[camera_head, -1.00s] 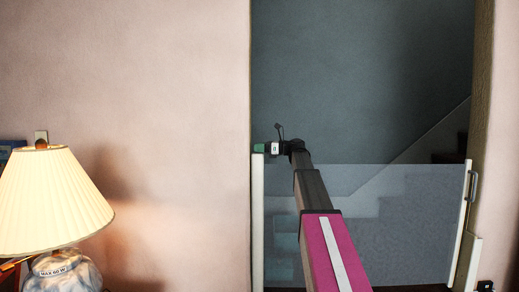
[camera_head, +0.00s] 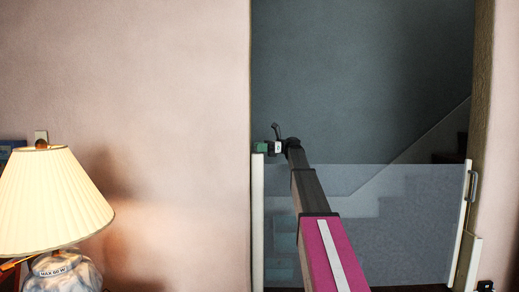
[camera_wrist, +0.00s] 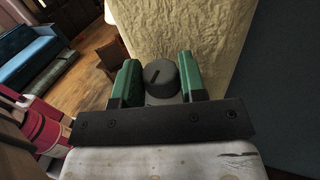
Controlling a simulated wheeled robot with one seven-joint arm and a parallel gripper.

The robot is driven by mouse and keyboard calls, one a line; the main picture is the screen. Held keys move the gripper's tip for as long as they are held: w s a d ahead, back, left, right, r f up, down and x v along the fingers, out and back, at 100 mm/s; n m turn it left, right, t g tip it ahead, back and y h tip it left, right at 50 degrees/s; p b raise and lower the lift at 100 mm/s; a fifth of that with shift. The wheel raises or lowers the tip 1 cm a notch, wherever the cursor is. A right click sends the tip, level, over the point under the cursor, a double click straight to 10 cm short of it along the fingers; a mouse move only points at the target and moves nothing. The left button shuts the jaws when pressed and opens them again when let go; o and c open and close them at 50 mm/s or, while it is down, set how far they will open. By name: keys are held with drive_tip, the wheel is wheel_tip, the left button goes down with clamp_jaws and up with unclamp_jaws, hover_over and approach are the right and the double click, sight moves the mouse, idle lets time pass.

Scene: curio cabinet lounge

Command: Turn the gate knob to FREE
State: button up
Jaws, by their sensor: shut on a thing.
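The gate knob (camera_wrist: 160,74) is a round dark grey knob with a black pointer line, slanting in the wrist view. My gripper (camera_wrist: 158,64) has green fingers on either side of the knob and is shut on it. In the head view my gripper (camera_head: 261,147) is at the top of the white left post (camera_head: 257,220) of the gate. The knob cannot be made out there. The gate's translucent mesh (camera_head: 400,220) spans the doorway. No FREE marking is readable in either view.
A lit table lamp (camera_head: 52,200) stands at the left, clear of my arm. The gate's right post (camera_head: 461,215) has a metal handle. Stairs rise behind the mesh. In the wrist view, a blue sofa (camera_wrist: 28,52) stands on a wooden floor beyond a cream wall edge (camera_wrist: 200,30).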

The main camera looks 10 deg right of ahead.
drive_tip(key=shift+g, duration=0.3)
drive_tip(key=o, duration=0.9)
drive_tip(key=shift+w, duration=0.1)
